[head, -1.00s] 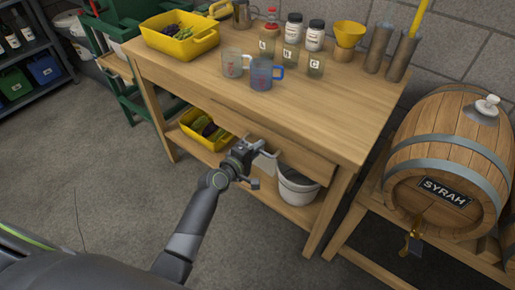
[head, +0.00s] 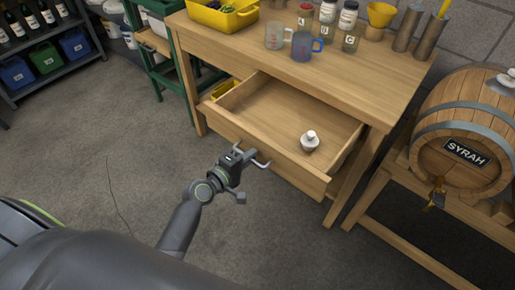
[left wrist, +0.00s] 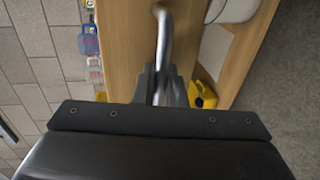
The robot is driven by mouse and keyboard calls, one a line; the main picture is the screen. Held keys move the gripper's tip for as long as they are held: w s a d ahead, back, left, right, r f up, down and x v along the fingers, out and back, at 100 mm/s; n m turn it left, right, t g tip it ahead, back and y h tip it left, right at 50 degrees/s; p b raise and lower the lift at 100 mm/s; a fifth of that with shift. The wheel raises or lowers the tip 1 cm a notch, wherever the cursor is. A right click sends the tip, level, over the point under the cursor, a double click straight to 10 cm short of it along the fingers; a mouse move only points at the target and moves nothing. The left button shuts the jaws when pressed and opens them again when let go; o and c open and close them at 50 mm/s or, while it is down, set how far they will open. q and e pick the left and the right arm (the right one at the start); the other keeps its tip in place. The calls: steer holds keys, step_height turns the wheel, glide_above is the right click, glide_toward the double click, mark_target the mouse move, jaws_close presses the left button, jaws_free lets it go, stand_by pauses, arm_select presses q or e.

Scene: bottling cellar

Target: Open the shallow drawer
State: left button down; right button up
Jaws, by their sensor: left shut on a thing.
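The shallow drawer (head: 262,152) under the wooden table top stands pulled well out in the head view. A small pale bung-like object (head: 310,141) with a white top is in its right part. My left gripper (head: 243,161) is at the metal handle (head: 262,163) on the drawer front, shut on it. In the left wrist view the handle (left wrist: 164,40) runs up from between the jaws along the wooden drawer front (left wrist: 128,45). The fingertips are partly hidden behind the gripper body. My right gripper is not in view.
Blue and clear jugs, labelled jars and a yellow crate (head: 222,17) stand on the table top (head: 375,75). A barrel (head: 465,135) on a wooden stand is at the right. The floor in front of the drawer is clear.

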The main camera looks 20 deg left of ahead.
arm_select(q)
steer(key=shift+f+v, duration=0.15)
steer(key=shift+v, duration=0.6)
steer(key=shift+f+v, duration=0.15)
steer(key=shift+v, duration=0.55)
steer(key=c, duration=1.9)
jaws_free()
steer(key=shift+o, duration=0.3)
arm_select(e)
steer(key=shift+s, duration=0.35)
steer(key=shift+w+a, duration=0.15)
arm_select(q)
steer(key=b+v, duration=0.3)
steer(key=v, duration=1.4)
steer(key=shift+s, duration=0.35)
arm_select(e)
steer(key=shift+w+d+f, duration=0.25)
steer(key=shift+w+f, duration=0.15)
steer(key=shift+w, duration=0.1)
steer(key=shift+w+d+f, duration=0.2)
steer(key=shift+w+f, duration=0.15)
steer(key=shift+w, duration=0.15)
